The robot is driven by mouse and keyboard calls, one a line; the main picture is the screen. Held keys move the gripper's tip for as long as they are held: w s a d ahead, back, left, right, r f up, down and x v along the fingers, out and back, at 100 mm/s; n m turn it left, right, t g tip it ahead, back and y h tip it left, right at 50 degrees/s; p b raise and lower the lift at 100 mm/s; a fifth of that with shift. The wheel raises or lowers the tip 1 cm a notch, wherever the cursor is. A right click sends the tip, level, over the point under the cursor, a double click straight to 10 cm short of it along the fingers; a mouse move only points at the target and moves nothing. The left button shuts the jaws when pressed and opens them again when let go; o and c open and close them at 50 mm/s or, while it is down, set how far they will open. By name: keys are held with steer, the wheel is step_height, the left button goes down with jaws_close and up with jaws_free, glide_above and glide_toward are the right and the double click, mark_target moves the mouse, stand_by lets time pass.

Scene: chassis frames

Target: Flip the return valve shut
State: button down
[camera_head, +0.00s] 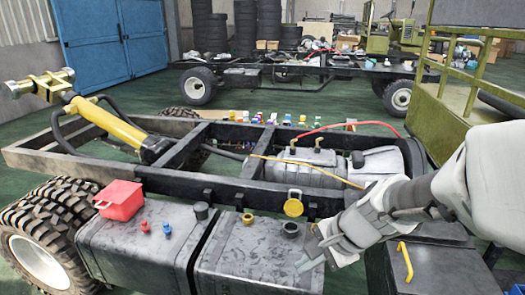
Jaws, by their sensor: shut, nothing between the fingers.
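My gripper (308,264) is shut and empty, low over the right part of the right grey tank (240,268). Its wrist comes in from the right. On the left tank (130,250) stand a small red fitting (145,227) and a small blue fitting (167,229), well to the left of my gripper. A small yellow fitting (248,219) and a dark filler neck (290,229) are on the right tank. A round yellow cap (293,208) shows behind the neck. A bent yellow handle (404,262) is right of my gripper. I cannot tell which of these is the return valve.
A red box (119,200) with a handle sits on the left tank. The black chassis frame (225,187) runs behind the tanks, with a yellow cylinder (108,122) and a thin yellow line (310,168). An olive railing (450,100) stands at right. A large tyre (45,235) is at left.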

steer(key=w+d+f+m+b, duration=0.1)
steer(key=d+f+m+b, duration=0.2)
steer(key=f+m, duration=0.3)
steer(key=w+d+f+m+b, duration=0.2)
steer(key=f+m, duration=0.4)
steer(key=f, duration=1)
steer(key=w+d+f+m+b, duration=0.1)
steer(key=d+f+m+b, duration=0.3)
steer(key=f+m, duration=0.3)
step_height(320, 180, down, 4)
steer(key=shift+w+f+h+b, duration=0.25)
steer(key=shift+h+b, duration=0.15)
steer(key=shift+b, duration=0.25)
steer(key=w+a+f+b, duration=0.4)
steer(key=w+f, duration=0.2)
steer(key=f, duration=0.2)
steer(key=shift+w+a+f, duration=0.15)
steer(key=shift+w+a, duration=0.15)
steer(key=shift+a, duration=0.05)
steer(key=shift+a, duration=0.15)
